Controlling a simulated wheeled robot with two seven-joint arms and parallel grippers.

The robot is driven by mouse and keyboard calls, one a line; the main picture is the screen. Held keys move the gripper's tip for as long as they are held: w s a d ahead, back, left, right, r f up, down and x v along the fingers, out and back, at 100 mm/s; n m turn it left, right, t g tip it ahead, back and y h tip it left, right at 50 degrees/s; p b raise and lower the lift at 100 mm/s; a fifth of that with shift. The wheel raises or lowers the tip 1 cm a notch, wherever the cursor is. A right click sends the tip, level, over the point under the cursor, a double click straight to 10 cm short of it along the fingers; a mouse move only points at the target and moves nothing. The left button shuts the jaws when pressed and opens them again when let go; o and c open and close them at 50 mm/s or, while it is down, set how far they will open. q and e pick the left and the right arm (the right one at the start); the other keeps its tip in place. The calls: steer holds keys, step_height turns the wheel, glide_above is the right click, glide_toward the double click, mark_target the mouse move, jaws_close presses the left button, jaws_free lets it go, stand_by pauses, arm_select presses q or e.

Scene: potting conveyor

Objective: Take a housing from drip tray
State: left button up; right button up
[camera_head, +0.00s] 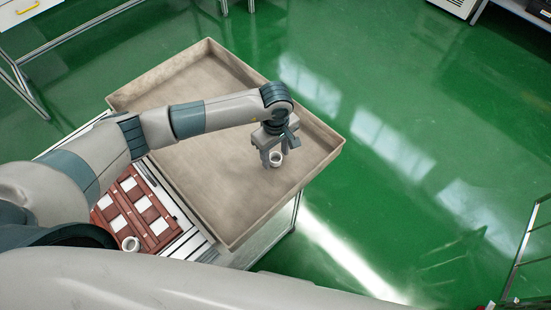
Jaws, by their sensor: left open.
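A small white ring-shaped housing (276,159) stands on the floor of the drip tray (185,73), a wide beige tray with low walls, toward its right side. My left gripper (274,160) reaches over the tray from the left and points down at the housing. Its fingers are open, one on either side of the housing as seen from here. I cannot tell whether they touch it. My right gripper is not in view.
A red-brown fixture (133,208) with several white squares sits left of the tray. Another white ring-shaped part (130,244) is at its near edge. The rest of the tray is empty. Green floor lies to the right.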

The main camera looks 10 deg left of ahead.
arm_select(q)
steer(key=c, duration=1.1)
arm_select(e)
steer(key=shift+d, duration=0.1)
arm_select(q)
steer(key=shift+r, duration=0.1)
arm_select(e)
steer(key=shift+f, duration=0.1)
